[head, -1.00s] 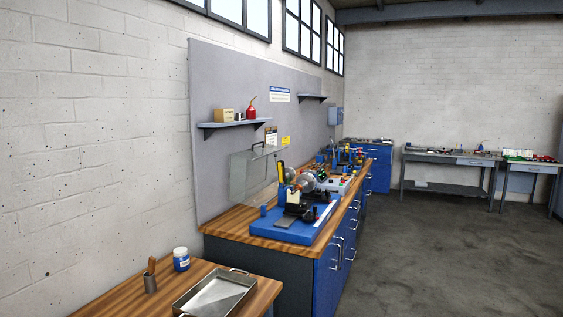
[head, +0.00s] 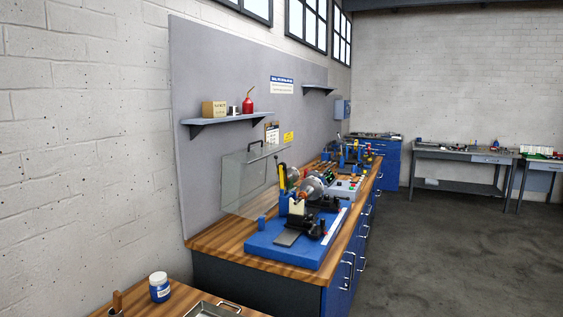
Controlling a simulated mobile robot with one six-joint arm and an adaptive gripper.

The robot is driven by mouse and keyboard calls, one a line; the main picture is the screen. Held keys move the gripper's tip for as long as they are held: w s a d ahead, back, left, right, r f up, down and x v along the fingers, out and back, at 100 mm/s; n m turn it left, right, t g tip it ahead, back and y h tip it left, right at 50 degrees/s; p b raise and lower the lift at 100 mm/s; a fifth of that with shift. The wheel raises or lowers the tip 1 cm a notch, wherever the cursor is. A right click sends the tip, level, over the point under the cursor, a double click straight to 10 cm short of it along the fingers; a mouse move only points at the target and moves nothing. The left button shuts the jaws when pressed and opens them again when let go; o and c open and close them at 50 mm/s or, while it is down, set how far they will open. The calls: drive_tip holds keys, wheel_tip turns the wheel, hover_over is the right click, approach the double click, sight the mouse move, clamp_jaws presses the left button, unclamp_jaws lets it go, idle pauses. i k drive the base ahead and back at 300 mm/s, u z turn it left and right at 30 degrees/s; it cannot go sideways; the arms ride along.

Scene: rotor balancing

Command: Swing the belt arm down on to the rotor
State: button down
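The balancing machine stands on the wooden bench top, with a blue base (head: 283,250) and a grey metal rotor (head: 312,188) across its supports. A yellow-topped upright lever (head: 282,176) stands at the rotor's left; I cannot tell whether it is the belt arm. Small dark parts sit at the right of the base. A clear guard panel (head: 246,182) with a dark handle stands behind the machine. My gripper is not in view.
A side table at the lower left holds a white and blue jar (head: 160,287) and a metal tray (head: 212,310). The blue-drawer bench (head: 340,279) bounds the right. Open floor (head: 450,245) lies right of it. Grey workbenches (head: 465,155) stand at the back.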

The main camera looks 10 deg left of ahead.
sight(283, 182)
drive_tip(key=u, duration=0.2)
drive_tip(key=i, duration=1.15)
drive_tip(key=u, duration=0.5)
